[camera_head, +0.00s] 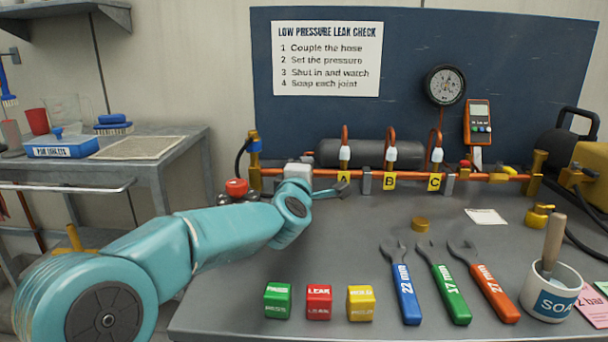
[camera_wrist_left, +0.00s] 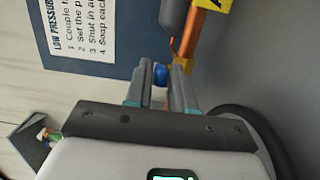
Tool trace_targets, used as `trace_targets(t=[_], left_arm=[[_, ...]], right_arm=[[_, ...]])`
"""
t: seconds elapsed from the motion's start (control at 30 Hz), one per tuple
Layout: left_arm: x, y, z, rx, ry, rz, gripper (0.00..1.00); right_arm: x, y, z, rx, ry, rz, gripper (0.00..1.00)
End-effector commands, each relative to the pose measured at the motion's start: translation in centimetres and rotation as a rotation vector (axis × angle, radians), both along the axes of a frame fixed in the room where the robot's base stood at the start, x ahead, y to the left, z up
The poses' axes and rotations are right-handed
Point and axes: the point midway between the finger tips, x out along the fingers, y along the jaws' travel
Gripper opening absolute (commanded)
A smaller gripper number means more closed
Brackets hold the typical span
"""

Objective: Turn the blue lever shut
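The blue lever (camera_head: 254,146) sits on the brass fitting at the left end of the copper pipe in the head view. In the left wrist view a blue piece (camera_wrist_left: 160,74), which looks like this lever, shows between the fingertips of my left gripper (camera_wrist_left: 165,70). The two fingers are parted, with the blue piece in the gap; I cannot make out contact. My right gripper is not in view.
A red knob (camera_head: 237,187) stands close left of my left wrist. The copper pipe (camera_head: 410,174) carries yellow tags A, B and C. The middle bench is mostly clear.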

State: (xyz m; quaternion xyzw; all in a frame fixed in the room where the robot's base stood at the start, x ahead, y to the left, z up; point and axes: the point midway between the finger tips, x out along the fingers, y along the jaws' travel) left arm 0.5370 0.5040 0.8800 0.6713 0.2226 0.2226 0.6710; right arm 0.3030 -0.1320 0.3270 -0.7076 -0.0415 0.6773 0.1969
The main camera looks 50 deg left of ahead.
Motion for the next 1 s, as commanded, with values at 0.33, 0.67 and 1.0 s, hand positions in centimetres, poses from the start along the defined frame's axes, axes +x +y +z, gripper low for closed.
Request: trace_targets(t=[0.33,0.67,1.0], left_arm=[[-5.2,-3.9,0.3,-0.001,-0.002,-0.003,0.23],[-11.3,-8.5,0.3,0.0,-0.002,-0.004,0.23],[-13.1,-9.7,0.0,0.0,0.0,-0.001,0.23]], right_arm=[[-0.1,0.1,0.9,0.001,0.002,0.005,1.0],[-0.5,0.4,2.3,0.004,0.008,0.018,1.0],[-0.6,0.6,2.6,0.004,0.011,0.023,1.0]])
